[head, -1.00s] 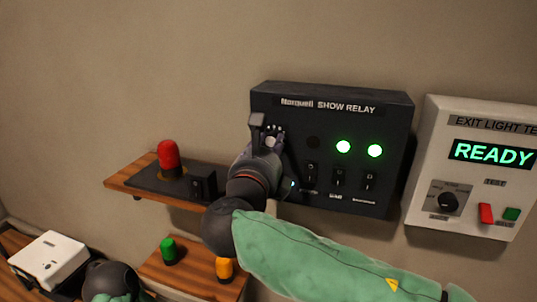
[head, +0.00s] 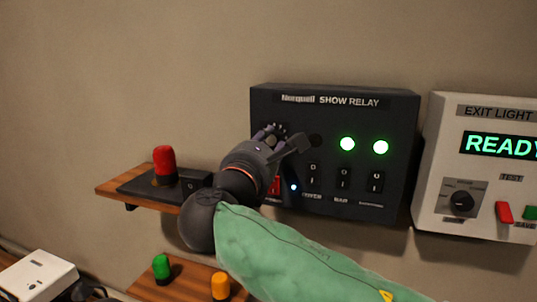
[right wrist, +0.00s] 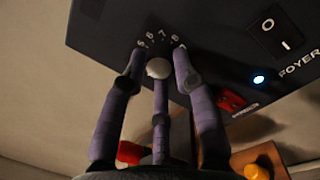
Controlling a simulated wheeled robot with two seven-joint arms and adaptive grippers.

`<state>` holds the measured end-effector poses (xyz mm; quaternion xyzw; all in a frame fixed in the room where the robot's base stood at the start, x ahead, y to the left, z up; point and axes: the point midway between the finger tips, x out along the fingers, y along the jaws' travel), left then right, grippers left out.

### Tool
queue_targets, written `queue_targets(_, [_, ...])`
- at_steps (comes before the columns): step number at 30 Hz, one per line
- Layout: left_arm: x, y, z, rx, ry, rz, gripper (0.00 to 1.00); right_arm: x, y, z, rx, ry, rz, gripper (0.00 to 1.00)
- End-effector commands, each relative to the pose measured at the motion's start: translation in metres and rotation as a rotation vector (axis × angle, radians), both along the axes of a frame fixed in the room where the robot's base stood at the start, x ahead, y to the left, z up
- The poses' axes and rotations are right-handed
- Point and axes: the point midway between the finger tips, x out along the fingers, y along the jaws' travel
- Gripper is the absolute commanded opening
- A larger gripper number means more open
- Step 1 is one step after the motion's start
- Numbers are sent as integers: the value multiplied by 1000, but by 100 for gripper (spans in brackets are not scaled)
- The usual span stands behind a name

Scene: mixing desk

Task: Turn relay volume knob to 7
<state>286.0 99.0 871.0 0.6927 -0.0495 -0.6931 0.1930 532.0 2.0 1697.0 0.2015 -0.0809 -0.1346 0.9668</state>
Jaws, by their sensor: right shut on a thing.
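The dark SHOW RELAY box (head: 402,150) hangs on the wall. My right gripper (head: 272,132) is at its upper left, with its fingers at the volume knob, which they mostly hide in the head view. In the right wrist view the knob's pale round cap (right wrist: 159,68) sits between the fingers of my right gripper (right wrist: 157,62), which are closed around it. Small white numerals curve around the knob's far side. I cannot tell which one the knob points to. My left gripper is not in view.
Below the knob are a red lit switch (head: 275,186) and several black rocker switches (head: 343,180). A white exit light tester (head: 440,205) hangs to the right. A wooden shelf (head: 115,188) with a red-capped lamp (head: 164,162) is to the left.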

Motion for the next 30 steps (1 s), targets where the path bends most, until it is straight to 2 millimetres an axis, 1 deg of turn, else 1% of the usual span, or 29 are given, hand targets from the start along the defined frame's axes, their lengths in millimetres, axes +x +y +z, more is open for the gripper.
queue_targets(1, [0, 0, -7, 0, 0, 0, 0, 2, 5, -13, 33, 4, 2, 0])
queue_targets(15, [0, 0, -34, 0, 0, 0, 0, 3, 7, -12, 457, -134, 1, 0])
queue_targets(30, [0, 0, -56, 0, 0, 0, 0, 4, 10, -9, 910, -281, 2, 0])
